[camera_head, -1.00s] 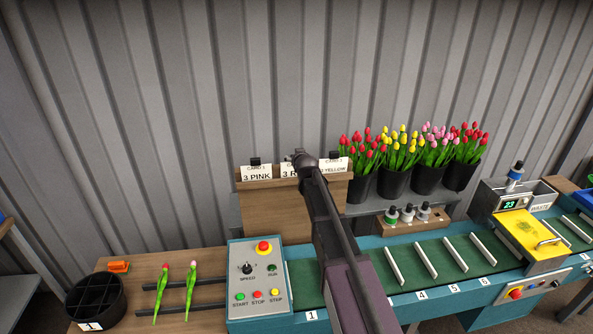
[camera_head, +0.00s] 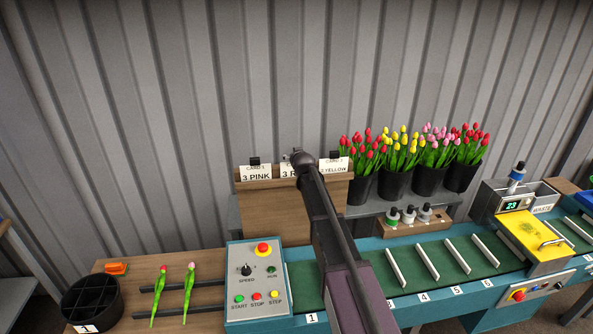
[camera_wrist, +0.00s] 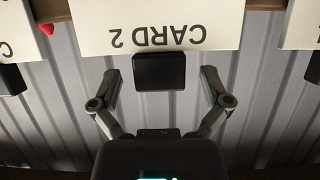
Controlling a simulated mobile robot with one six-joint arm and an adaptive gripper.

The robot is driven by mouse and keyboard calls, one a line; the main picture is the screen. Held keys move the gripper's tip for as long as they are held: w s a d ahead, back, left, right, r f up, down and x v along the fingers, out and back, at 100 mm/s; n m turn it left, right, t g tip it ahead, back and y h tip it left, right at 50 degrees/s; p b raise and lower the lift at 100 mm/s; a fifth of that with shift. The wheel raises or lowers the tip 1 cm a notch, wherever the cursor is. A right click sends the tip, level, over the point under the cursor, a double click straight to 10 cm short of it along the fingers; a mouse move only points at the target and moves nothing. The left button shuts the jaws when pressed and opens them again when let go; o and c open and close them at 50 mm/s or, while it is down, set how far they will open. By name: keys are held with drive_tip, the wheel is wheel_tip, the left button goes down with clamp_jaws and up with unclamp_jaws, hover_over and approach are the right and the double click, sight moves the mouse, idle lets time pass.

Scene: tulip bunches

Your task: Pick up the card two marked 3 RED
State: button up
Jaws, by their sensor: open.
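Card two is the middle white card (camera_head: 287,171) on the wooden board, partly hidden behind my arm in the head view; "3 R" shows on it. In the wrist view the card (camera_wrist: 190,25) appears upside down, reading "CARD 2", with a black clip (camera_wrist: 159,72) at its edge. My gripper (camera_wrist: 162,80) is open, with one finger on each side of the black clip. In the head view my arm hides the gripper's fingers.
The 3 PINK card (camera_head: 256,172) hangs to the left and a YELLOW card (camera_head: 335,167) to the right, each with a black clip. Black buckets of tulips (camera_head: 397,178) stand right of the board (camera_head: 275,215). A control box (camera_head: 257,285) and green conveyor (camera_head: 430,262) lie below.

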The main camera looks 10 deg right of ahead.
idle(0.4)
drive_tip(key=c, duration=1.3)
drive_tip(key=shift+o, duration=0.2)
drive_tip(key=shift+r, duration=0.15)
wheel_tip(320, 180, up, 2)
drive_tip(key=p, duration=0.3)
drive_tip(key=shift+r, duration=0.25)
drive_tip(key=f+p+v, duration=0.1)
drive_tip(key=v, duration=0.7)
drive_tip(key=s+f+p+v, duration=0.1)
drive_tip(key=f+v, duration=0.1)
drive_tip(key=v, duration=0.5)
drive_tip(key=shift+s+d+f, duration=0.15)
drive_tip(key=shift+s+d, duration=0.3)
drive_tip(key=shift+s, duration=0.15)
drive_tip(key=shift+f, duration=0.15)
